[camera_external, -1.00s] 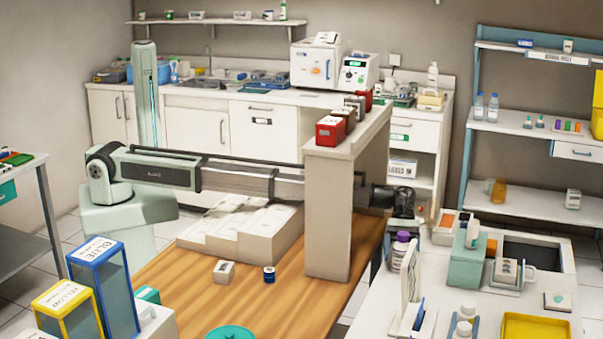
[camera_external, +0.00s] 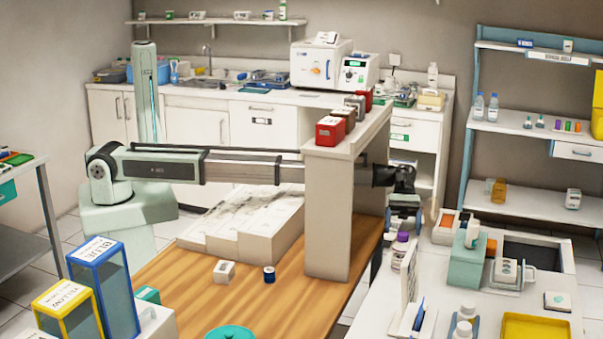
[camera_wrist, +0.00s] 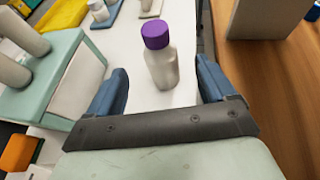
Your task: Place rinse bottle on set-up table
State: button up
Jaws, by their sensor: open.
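A white bottle with a purple cap (camera_wrist: 160,62), which may be the rinse bottle, stands upright on a white surface (camera_wrist: 133,60) in the wrist view. In the outside view its purple cap (camera_external: 402,237) shows at the left edge of the white table (camera_external: 432,283) on the right. My gripper (camera_wrist: 160,78) is open, its two blue fingers on either side of the bottle's lower part in the picture, with a gap on each side. In the outside view my gripper (camera_external: 404,222) hangs just above the bottle. I cannot tell which surface is the set-up table.
A beige upright panel (camera_external: 328,225) stands left of my gripper. A white upright board (camera_external: 408,285), a teal box (camera_external: 467,260), white bottles (camera_external: 465,320) and a yellow tray (camera_external: 537,326) stand on the white table. The wooden tabletop (camera_external: 240,300) has bare areas.

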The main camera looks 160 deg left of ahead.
jog(key=shift+v, duration=1.3)
jog(key=shift+d, duration=0.1)
